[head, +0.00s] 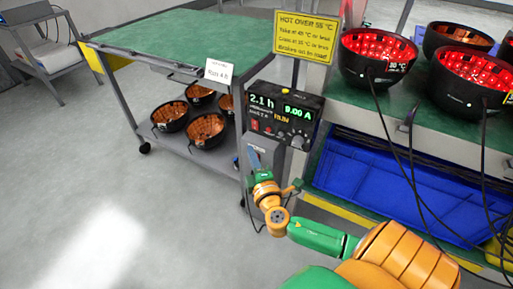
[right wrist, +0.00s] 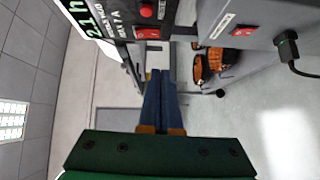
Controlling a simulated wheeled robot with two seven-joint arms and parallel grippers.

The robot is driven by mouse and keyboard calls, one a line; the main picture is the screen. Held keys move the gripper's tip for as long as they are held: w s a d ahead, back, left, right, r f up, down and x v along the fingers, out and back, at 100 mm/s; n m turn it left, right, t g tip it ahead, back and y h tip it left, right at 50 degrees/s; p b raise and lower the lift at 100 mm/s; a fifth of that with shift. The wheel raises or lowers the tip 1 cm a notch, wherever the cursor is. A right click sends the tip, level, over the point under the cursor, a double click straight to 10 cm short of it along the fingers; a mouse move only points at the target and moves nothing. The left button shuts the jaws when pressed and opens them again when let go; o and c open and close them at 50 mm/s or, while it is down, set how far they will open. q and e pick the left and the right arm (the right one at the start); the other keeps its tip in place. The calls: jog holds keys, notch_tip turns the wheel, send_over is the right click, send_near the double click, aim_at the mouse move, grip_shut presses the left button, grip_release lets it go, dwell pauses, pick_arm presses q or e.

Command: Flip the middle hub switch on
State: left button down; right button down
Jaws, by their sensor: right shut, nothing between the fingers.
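A dark power unit (head: 285,112) with a lit display reading 2.1 h and 9.00 A stands at the cart's right end. Below it is a grey box (head: 262,150), partly hidden by my right arm. In the right wrist view the grey box (right wrist: 262,45) carries a red rocker switch (right wrist: 243,31) beside a white label; I cannot tell which hub switch this is. The dark panel has another red rocker (right wrist: 147,33) and a red button (right wrist: 146,12). My right gripper (right wrist: 160,73), with blue fingers, is shut and empty, apart from the switches. My left gripper is not in view.
A black plug (right wrist: 289,48) with a cable sits on the grey box. A green-topped cart (head: 165,42) has several copper-lined bowls on its lower shelf. Red-lit bowls (head: 378,55) with hanging cables and a blue bin (head: 400,180) are at right. A yellow sign (head: 306,36) stands behind.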

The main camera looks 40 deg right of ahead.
jog(key=v, duration=0.6)
jog(key=shift+f, duration=0.4)
